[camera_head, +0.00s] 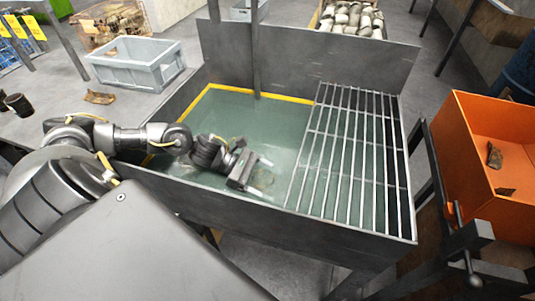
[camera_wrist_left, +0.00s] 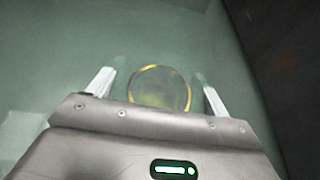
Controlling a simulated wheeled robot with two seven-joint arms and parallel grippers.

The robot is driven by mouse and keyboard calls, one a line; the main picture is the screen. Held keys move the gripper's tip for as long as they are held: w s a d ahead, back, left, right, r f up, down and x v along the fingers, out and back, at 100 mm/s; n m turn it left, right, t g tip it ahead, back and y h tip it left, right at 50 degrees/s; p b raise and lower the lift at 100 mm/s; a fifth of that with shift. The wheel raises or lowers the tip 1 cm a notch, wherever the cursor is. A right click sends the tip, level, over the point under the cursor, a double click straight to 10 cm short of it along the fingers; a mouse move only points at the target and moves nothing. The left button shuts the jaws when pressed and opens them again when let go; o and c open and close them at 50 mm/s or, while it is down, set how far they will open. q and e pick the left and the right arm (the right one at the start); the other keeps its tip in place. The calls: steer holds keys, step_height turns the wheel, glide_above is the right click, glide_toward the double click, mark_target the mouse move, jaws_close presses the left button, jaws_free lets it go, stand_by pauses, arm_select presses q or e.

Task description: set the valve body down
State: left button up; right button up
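My left gripper (camera_head: 259,177) reaches down into the tank (camera_head: 275,222) of green liquid, left of the bar grate (camera_head: 345,150). In the left wrist view its two pale fingers (camera_wrist_left: 158,85) are wide apart, and their tips look dipped in the liquid. A round, greenish thing with a yellow rim (camera_wrist_left: 160,88), perhaps the valve body, shows between the fingers. There is a visible gap on each side of it, so the gripper looks open around it. In the head view I cannot make this thing out. My right gripper is not in view.
The tank has raised walls and a tall back plate (camera_head: 330,60). An orange bin (camera_head: 470,150) with brown pieces stands right.

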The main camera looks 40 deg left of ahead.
arm_select(q)
steer(key=shift+r, duration=0.1)
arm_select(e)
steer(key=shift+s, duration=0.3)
arm_select(q)
steer(key=shift+r+p, duration=0.15)
steer(key=shift+p, duration=0.2)
steer(key=v, duration=0.3)
steer(key=b+v, duration=0.1)
steer(key=v, duration=0.2)
steer(key=shift+a+f, duration=0.1)
steer(key=shift+f, duration=0.15)
steer(key=shift+v, duration=0.75)
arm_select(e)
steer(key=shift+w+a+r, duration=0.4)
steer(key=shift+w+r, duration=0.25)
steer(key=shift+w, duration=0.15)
arm_select(q)
steer(key=shift+r, duration=0.1)
